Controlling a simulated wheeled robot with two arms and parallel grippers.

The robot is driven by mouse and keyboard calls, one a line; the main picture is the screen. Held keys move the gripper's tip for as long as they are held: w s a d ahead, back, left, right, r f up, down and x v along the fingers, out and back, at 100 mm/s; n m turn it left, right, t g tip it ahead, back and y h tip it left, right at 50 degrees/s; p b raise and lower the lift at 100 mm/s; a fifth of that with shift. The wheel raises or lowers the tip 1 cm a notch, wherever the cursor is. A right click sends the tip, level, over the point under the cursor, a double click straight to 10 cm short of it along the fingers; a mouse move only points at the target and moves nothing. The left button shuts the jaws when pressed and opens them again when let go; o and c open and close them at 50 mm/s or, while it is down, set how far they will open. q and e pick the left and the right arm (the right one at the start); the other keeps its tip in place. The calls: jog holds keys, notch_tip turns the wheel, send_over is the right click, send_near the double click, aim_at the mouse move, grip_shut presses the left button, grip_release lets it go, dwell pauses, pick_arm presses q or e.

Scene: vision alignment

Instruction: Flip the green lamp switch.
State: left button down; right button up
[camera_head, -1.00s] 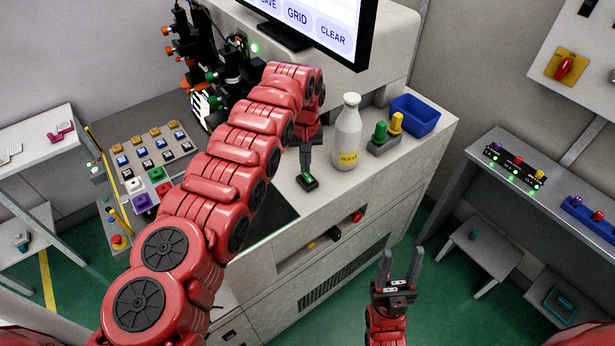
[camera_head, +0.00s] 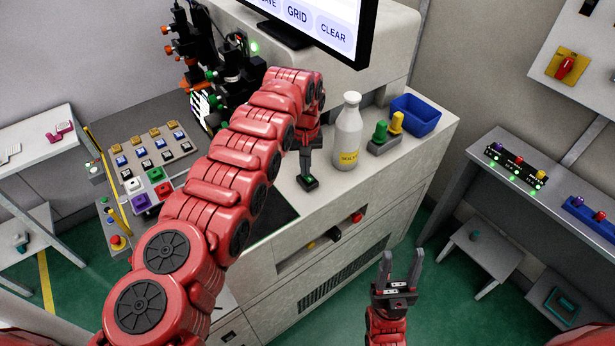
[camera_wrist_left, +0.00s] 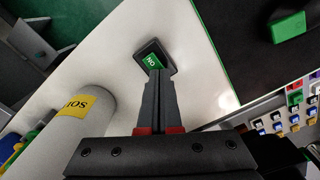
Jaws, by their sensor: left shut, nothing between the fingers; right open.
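The green lamp switch (camera_head: 308,183) is a small black rocker with a green face, on the pale bench top right of the dark mat. In the left wrist view its green face (camera_wrist_left: 150,61) reads "ON". My left gripper (camera_head: 307,174) is shut and empty, pointing down at the switch. In the left wrist view its fingertips (camera_wrist_left: 160,76) overlap the green face's near edge; I cannot tell if they touch. The fingers partly hide the switch in the head view. My right gripper (camera_head: 403,256) is open and empty, in front of the bench, away from the switch.
A white bottle (camera_head: 347,135) stands close right of the switch. Behind it are a grey block with green and yellow knobs (camera_head: 384,133) and a blue bin (camera_head: 415,114). A monitor (camera_head: 315,25) overhangs the back. A button panel (camera_head: 150,160) lies left.

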pick_arm(q)
jog(key=shift+s+f, duration=0.1)
jog(key=shift+f, duration=0.1)
jog(key=shift+r, duration=0.5)
jog(key=shift+r+p, duration=0.3)
jog(key=shift+r, duration=1.2)
notch_tip(320, 180, up, 2)
jog(key=shift+r, duration=0.55)
